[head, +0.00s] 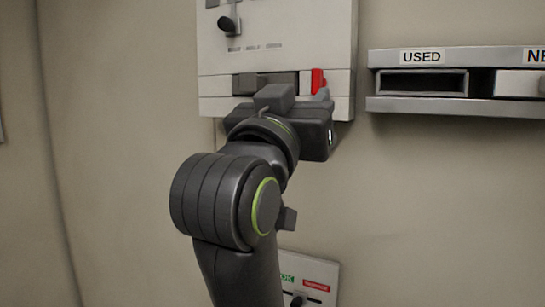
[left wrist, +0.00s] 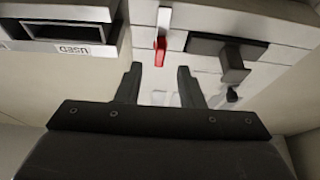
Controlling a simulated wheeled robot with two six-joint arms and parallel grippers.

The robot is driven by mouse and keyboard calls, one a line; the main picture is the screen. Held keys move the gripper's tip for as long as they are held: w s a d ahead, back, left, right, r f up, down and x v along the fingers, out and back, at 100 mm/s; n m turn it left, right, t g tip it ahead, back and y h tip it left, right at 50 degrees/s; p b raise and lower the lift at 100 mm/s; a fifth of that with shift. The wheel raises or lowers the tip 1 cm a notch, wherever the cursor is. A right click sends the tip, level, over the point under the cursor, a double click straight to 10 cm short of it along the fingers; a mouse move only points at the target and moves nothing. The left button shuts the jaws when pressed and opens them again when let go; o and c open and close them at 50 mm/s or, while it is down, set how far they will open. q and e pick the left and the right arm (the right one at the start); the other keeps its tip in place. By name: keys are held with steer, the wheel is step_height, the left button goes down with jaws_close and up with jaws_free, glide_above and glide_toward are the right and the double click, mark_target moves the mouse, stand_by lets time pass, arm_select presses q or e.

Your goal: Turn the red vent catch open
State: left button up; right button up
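The red vent catch (head: 318,80) sits near the lower right of a pale wall unit (head: 228,62). It is a small upright red piece in the head view. In the left wrist view the red catch (left wrist: 160,50) hangs below a pale mount, as that picture is upside down. My left gripper (head: 302,98) is at the unit's lower edge, its fingers largely hidden there by its own body. In the left wrist view the left gripper (left wrist: 158,74) is open, with its fingers on either side of the catch's line and a gap between them. The catch appears just beyond the fingertips. My right gripper is not in view.
A dark handle block (left wrist: 232,64) projects from the unit beside the catch. A black knob (head: 229,25) is higher up. A shelf with a slot marked USED (head: 422,57) is on the right. A small panel with green and red labels (head: 318,272) is below.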

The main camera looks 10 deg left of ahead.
arm_select(q)
steer(key=b+v, duration=0.3)
steer(key=v, duration=0.8)
steer(key=shift+s, duration=0.2)
steer(key=shift+w+f, duration=0.1)
